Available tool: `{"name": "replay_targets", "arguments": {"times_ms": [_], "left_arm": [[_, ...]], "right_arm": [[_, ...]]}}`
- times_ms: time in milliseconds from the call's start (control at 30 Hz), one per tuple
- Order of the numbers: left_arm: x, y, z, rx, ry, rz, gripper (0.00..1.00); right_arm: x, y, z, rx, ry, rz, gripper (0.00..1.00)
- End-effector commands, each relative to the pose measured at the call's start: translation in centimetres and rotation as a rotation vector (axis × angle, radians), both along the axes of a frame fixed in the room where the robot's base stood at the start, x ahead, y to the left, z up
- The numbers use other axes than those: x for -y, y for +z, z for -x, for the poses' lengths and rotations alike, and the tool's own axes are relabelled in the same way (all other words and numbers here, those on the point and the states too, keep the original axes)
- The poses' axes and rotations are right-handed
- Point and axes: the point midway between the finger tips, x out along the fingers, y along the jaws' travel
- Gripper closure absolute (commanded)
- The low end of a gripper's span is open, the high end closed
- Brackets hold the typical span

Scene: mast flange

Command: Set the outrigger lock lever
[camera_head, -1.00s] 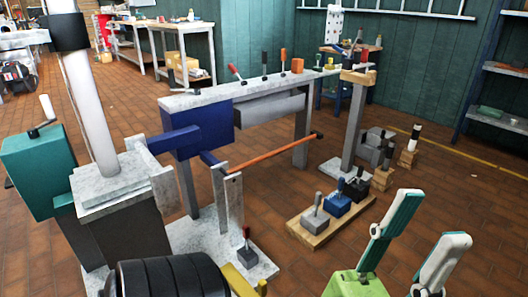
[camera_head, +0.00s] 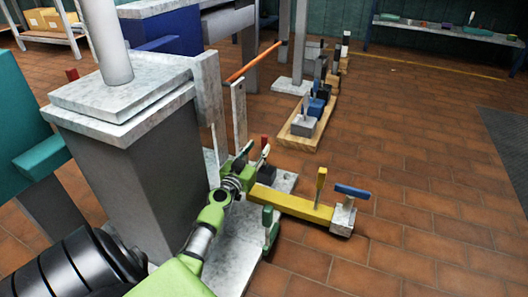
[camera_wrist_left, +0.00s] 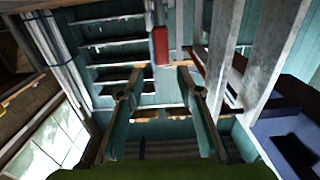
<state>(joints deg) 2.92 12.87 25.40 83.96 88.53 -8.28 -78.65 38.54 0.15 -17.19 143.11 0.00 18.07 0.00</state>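A yellow beam (camera_head: 292,203), likely the outrigger, runs low across the floor from a pale base plate (camera_head: 234,250). An upright yellow lever (camera_head: 321,186) stands on it. A grey block (camera_head: 342,216) with a blue bar handle (camera_head: 352,191) sits at its outer end. A red-topped lever (camera_head: 264,142) and a green lever (camera_head: 269,232) stand near the beam's inner end. No label shows which is the lock lever. My left gripper (camera_head: 256,152) is near the red-topped lever; its fingers stand apart and empty in the left wrist view (camera_wrist_left: 155,85). My right gripper is out of view.
The grey mast pedestal (camera_head: 135,150) stands left of my arm. A wooden board (camera_head: 300,132) with several levers lies beyond the plate. An orange bar (camera_head: 254,62) and pale uprights (camera_head: 239,115) stand behind the gripper. Open tiled floor lies to the right.

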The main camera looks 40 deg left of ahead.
Motion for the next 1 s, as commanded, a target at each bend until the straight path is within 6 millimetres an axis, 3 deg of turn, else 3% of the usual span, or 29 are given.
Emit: {"name": "replay_targets", "arguments": {"times_ms": [167,600,1000], "left_arm": [[-0.9,-1.0,-0.8,-0.003,-0.006,0.014,0.67],[-2.7,-1.0,-6.4,-0.003,-0.007,0.014,0.67],[-2.9,-0.9,-7.2,-0.004,-0.007,0.014,0.67]], "right_arm": [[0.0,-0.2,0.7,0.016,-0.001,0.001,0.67],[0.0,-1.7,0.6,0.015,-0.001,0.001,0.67],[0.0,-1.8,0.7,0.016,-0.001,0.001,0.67]]}}
